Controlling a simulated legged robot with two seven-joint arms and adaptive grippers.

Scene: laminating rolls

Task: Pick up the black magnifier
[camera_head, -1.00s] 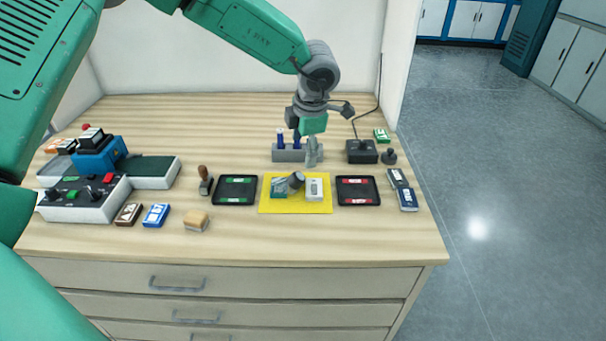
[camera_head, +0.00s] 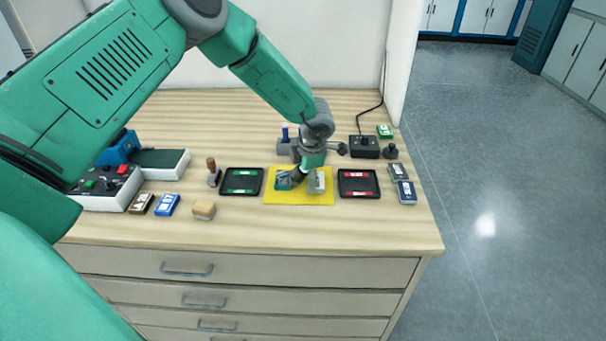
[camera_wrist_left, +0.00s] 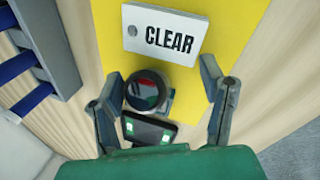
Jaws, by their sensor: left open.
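The black magnifier (camera_wrist_left: 146,92), a short dark cylinder with a round lens, stands on the yellow mat (camera_wrist_left: 100,20), which also shows in the head view (camera_head: 300,199). In the left wrist view it lies between the two spread fingers of my left gripper (camera_wrist_left: 160,72), nearer the left finger. The gripper is open and points down over the mat. In the head view my left gripper (camera_head: 307,174) largely covers the magnifier. I cannot tell whether a finger touches it. My right gripper is not in view.
A white tag marked CLEAR (camera_wrist_left: 165,35) and a teal piece (camera_head: 283,180) lie on the mat. Black trays with green labels (camera_head: 242,181) and red labels (camera_head: 358,184) flank it. A grey rack (camera_wrist_left: 45,35) with blue rods stands behind.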

